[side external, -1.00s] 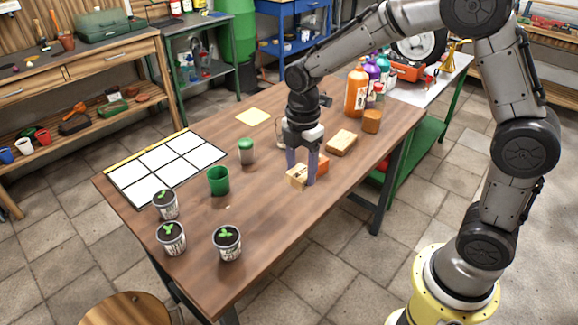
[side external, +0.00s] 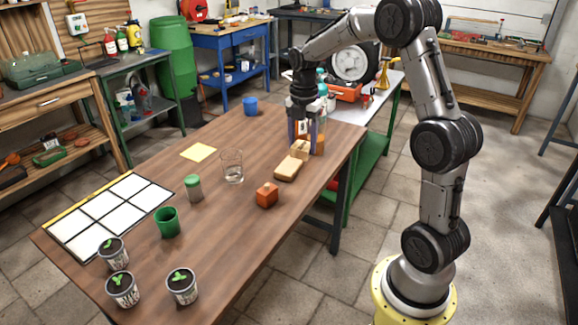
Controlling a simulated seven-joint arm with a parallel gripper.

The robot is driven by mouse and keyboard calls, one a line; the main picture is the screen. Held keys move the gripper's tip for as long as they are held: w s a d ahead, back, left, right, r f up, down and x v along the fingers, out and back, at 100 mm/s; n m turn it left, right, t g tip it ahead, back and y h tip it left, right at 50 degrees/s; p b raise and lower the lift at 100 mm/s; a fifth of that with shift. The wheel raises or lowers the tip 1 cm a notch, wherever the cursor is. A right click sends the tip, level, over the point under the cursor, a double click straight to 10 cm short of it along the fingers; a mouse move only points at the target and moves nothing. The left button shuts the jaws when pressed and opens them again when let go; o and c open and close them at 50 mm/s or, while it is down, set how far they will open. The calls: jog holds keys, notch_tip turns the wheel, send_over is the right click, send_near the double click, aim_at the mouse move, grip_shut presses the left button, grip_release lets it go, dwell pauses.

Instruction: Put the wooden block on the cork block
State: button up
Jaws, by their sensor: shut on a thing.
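My gripper (side external: 304,149) points down near the far right part of the table. It is shut on a small pale wooden block (side external: 299,151). A longer, flat tan block (side external: 287,169), which looks like the cork block, lies on the table just in front of the held block. The held block overlaps its far end in the picture; I cannot tell whether they touch. An orange-brown block (side external: 320,144) shows partly behind my fingers.
A red-orange block (side external: 267,196) stands nearer on the table (side external: 225,235). A clear glass (side external: 232,168), a green-lidded jar (side external: 193,188), a green cup (side external: 167,222) and potted seedlings (side external: 182,285) stand to the left. Bottles (side external: 322,92) are behind my gripper.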

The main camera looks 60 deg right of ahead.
jog(key=s+d+m, duration=0.1)
jog(key=d, duration=0.2)
send_over(289, 165)
jog(key=s, duration=0.1)
jog(key=f, duration=0.9)
jog(key=shift+a, duration=0.3)
jog(key=shift+w+d+f, duration=0.25)
jog(key=shift+w+f, duration=0.15)
jog(key=shift+f, duration=1.7)
jog(key=shift+f, duration=0.1)
jog(key=o, duration=1.3)
jog(key=shift+o, duration=0.2)
